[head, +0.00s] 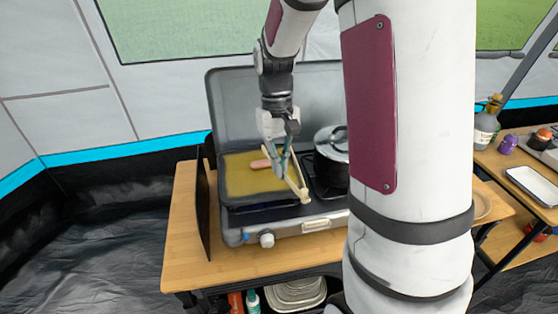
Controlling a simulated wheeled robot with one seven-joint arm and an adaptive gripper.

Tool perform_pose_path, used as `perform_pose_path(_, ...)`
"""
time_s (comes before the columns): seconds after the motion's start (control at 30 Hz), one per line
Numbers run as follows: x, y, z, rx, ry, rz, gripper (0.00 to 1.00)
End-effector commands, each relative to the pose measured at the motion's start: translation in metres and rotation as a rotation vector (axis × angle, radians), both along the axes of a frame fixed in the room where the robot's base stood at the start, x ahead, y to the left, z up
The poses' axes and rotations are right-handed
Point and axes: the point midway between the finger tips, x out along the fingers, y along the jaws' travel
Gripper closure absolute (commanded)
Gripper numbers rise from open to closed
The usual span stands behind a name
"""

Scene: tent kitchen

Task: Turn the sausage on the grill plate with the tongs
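The sausage (260,164), pinkish-brown, lies on the yellowish grill plate (239,187) on the left side of the camping stove. My gripper (281,166) points down over the right part of the plate, just right of the sausage. It is shut on the pale, wood-coloured tongs (299,187), which slant down toward the front right edge of the plate. The fingers hide the sausage's right end and part of the tongs. I cannot tell whether the tongs touch the sausage.
A lidded metal pot (332,146) stands on the right side of the stove. The stove's raised lid (232,102) is behind the plate. The wooden table (187,240) has free room at front left. A side table with a white tray (533,183) is at right.

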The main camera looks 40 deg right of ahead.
Motion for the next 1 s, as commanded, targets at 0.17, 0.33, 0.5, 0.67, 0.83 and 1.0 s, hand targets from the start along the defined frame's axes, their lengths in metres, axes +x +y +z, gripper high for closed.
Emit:
perform_pose_path(0.17,-0.0002,-0.0002,-0.0002,0.0,-0.001,0.0,1.0)
perform_pose_path(0.33,-0.0002,-0.0002,-0.0001,0.0,0.0,0.0,1.0)
perform_pose_path(0.5,0.0,-0.0001,-0.0001,0.0,0.0,0.0,1.0)
perform_pose_path(0.67,-0.0001,-0.0001,-0.0008,0.0,0.0,0.0,1.0)
perform_pose_path(0.83,0.0,0.0,-0.0029,0.0,0.0,0.0,1.0)
perform_pose_path(1.0,-0.0001,-0.0001,-0.0053,0.0,0.0,0.0,1.0)
